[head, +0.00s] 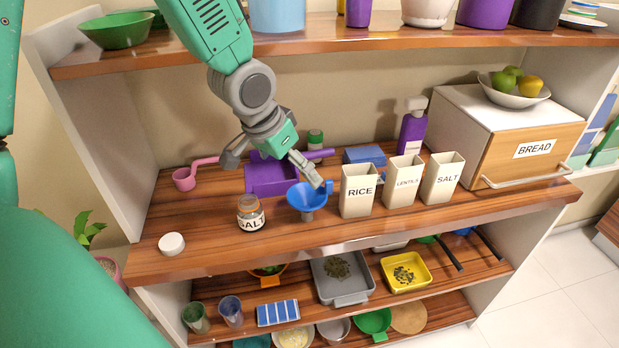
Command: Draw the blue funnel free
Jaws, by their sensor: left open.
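The blue funnel (304,197) is on the middle shelf with its wide mouth up and its spout down. A small blue tab shows at its right rim. It stands between a glass jar labelled salt (250,214) and the box labelled rice (357,190). My left gripper (273,174) hangs above and behind the funnel with its fingers spread apart and nothing between them. One finger reaches close to the funnel's far right rim; I cannot tell whether it touches. The other finger is off to the left. My right gripper is not in view.
Boxes labelled lentils (403,182) and salt (442,178) stand right of the rice box, before a bread box (510,140). A purple container (270,178) sits behind the funnel. A white lid (171,243) lies front left. The upper shelf (330,35) overhangs the back.

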